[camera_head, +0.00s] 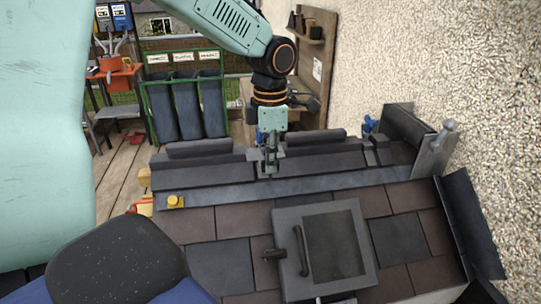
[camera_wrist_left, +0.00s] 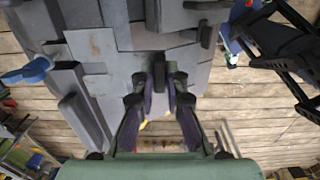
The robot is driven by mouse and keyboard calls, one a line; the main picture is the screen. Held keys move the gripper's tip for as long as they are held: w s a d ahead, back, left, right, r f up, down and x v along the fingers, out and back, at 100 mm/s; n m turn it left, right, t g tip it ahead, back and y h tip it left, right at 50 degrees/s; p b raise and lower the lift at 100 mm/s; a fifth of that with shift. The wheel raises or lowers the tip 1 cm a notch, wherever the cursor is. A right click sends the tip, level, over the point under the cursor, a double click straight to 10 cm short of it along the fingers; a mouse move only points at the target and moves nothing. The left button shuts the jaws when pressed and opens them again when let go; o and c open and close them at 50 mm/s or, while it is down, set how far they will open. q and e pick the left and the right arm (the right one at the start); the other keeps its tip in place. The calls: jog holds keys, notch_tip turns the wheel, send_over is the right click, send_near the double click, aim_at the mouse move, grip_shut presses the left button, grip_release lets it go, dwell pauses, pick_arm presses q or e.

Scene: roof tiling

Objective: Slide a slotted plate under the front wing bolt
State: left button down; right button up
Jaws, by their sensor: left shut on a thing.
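My left gripper (camera_head: 269,168) reaches down from above to the roof ridge, near its middle. In the left wrist view the jaws (camera_wrist_left: 158,88) are shut on a narrow dark grey piece (camera_wrist_left: 158,72); I cannot tell its full shape or whether it has a slot. A blue wing bolt (camera_head: 368,125) stands on the ridge to the gripper's right. A blue wing-shaped part (camera_wrist_left: 25,72) shows at the left of the left wrist view. The gripper hides part of the ridge behind it. My right gripper is in neither view.
A grey-framed roof hatch (camera_head: 368,235) with a handle lies on the brown and grey tiles. A yellow knob (camera_head: 175,201) sits at the left of the grey metal strip (camera_head: 225,193). A rough wall (camera_head: 440,70) bounds the right. A green rack (camera_head: 149,115) stands behind.

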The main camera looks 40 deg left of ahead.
pick_arm(q)
jog(key=shift+a+f+b, duration=0.1)
jog(key=shift+f+b, duration=0.35)
jog(key=shift+f, duration=0.35)
notch_tip(320, 180, down, 2)
jog(key=shift+f+b, duration=0.1)
jog(key=shift+b, duration=0.9)
jog(key=shift+w+a, duration=0.15)
jog(key=shift+w, duration=0.1)
jog(key=shift+w+a+r+p, duration=0.2)
jog(key=shift+w+a+p, duration=0.3)
jog(key=shift+a, duration=0.4)
jog(key=shift+w+d, duration=0.1)
jog(key=shift+w, duration=0.05)
jog(key=shift+w, duration=0.1)
jog(key=shift+a, duration=0.2)
jog(key=shift+w+a+p, duration=0.1)
jog(key=shift+p, duration=0.3)
